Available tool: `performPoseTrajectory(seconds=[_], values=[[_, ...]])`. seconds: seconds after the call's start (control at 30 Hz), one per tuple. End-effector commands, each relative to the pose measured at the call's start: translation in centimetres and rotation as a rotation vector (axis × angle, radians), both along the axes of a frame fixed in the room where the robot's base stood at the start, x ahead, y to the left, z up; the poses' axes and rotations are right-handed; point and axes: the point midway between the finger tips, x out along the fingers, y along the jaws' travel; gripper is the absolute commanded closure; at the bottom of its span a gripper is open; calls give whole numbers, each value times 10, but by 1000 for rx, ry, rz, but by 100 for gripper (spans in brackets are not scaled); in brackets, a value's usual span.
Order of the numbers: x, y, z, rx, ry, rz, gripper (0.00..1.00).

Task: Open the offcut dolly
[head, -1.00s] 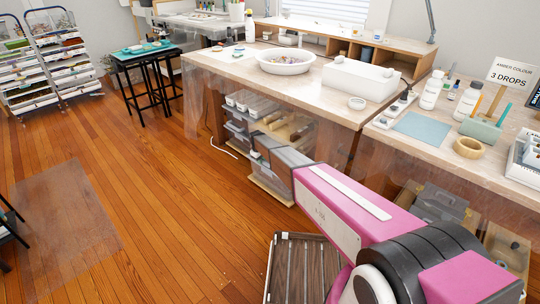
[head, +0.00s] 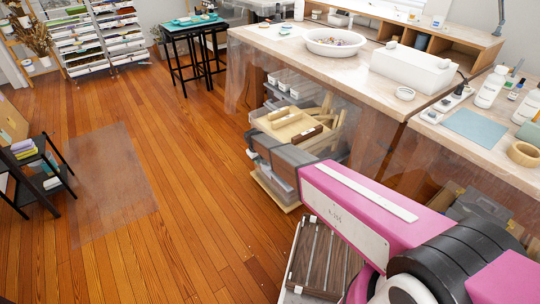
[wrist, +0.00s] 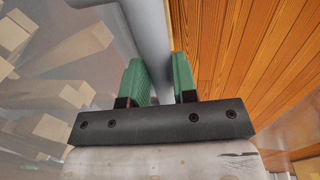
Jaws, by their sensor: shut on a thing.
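The offcut dolly (head: 262,120) is a clear-walled bin at the front of the bench. Its open top shows pale and brown wood offcuts (head: 298,122). It reaches out past the bench edge. In the wrist view, my gripper (wrist: 160,82) has its two green fingers on either side of a grey bar (wrist: 150,30), shut on it. Wood blocks (wrist: 60,125) lie to the left of the bar and floorboards to the right. In the head view, my arm's grey end links cover the fingers and part of the dolly's front.
White tubs (head: 283,85) stand behind the bin under the bench (head: 290,60). A tray of dark wood strips (head: 322,255) lies in front, partly behind my arm. A black shelf cart (head: 40,175) stands at left.

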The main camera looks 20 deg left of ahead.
Motion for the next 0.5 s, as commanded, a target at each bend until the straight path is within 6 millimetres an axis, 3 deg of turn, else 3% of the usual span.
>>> performPoseTrajectory(seconds=[0.2, 0.5], values=[[-30, 24, 1, 1, -1, 2, 100], [-46, 37, 1, 2, -1, 0, 100]])
